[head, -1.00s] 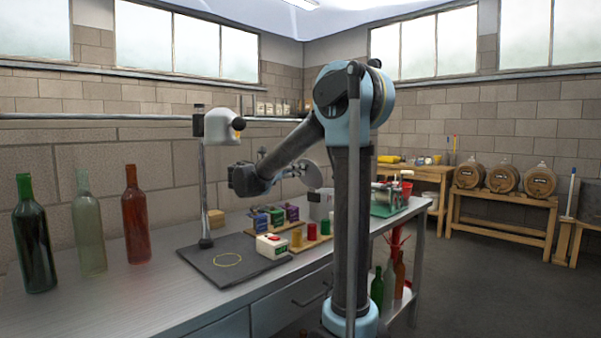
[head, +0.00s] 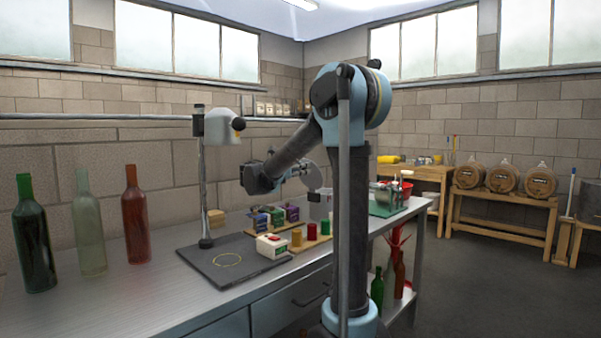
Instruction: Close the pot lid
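A grey pot (head: 318,210) stands on the workbench, just left of my arm's upright column, which partly hides it. Its round grey lid (head: 314,178) stands raised and tilted above the pot, so the pot is open. My gripper (head: 302,170) is behind my forearm, close to the left side of the lid. It looks small and dark, and I cannot tell whether it touches the lid or whether its fingers are apart.
Coloured blocks (head: 275,218) and red and yellow cylinders (head: 311,231) stand left of the pot. A stand (head: 203,190) rises from a dark mat (head: 205,262). Three bottles (head: 135,215) stand at left. The bench front is clear.

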